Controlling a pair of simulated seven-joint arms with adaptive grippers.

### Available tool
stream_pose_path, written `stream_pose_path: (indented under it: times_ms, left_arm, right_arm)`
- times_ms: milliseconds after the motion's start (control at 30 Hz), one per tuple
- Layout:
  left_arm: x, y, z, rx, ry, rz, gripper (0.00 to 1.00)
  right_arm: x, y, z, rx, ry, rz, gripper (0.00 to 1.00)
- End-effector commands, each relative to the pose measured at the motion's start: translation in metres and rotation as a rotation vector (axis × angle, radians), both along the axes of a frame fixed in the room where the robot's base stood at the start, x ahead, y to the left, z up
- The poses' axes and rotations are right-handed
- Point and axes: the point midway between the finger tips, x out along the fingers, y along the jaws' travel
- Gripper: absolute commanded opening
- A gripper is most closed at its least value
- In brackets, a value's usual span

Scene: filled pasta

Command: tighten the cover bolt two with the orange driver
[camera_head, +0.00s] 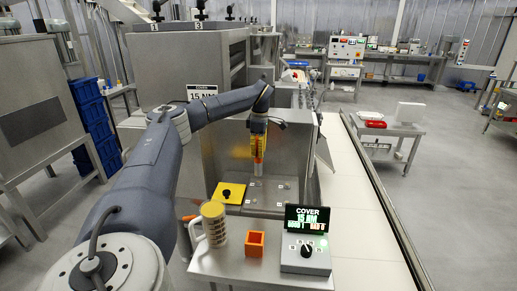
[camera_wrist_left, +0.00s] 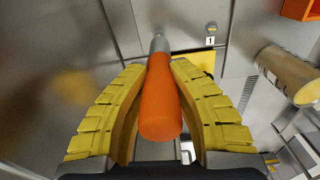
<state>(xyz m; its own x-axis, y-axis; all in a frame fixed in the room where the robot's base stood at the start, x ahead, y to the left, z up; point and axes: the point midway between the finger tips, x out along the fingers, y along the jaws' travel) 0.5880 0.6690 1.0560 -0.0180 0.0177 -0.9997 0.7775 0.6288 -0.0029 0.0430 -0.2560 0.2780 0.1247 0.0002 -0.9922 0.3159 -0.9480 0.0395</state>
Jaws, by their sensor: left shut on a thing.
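My left gripper (camera_head: 258,148) is shut on the orange driver (camera_wrist_left: 160,105), with a yellow finger on each side of its handle. It holds the driver upright over the grey metal cover (camera_head: 285,188) in the head view. The driver's metal shaft (camera_wrist_left: 159,43) points away from the wrist camera. I cannot tell whether its tip touches a bolt. A bolt (camera_wrist_left: 211,28) beside a tag marked 1 shows in the wrist view, apart from the shaft. Cover bolt two cannot be picked out. My right gripper is not in view.
A yellow plate with a black knob (camera_head: 229,193) lies left of the cover. In front stand a tan mug-like holder (camera_head: 214,224), an orange open box (camera_head: 255,243) and a control box (camera_head: 306,254) with a display reading COVER, 15 NM. A pale conveyor (camera_head: 350,205) runs along the right.

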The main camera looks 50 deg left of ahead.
Motion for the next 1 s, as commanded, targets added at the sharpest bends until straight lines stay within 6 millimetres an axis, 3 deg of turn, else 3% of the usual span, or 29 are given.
stream_pose_path:
  times_ms: [433,1000]
  left_arm:
    - [0.000,0.000,-0.028,0.000,0.000,-0.001,0.00]
    - [0.001,0.000,-0.035,0.000,-0.002,-0.001,0.00]
  right_arm:
    - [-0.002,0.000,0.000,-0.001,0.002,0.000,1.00]
    - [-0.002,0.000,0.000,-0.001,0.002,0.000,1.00]
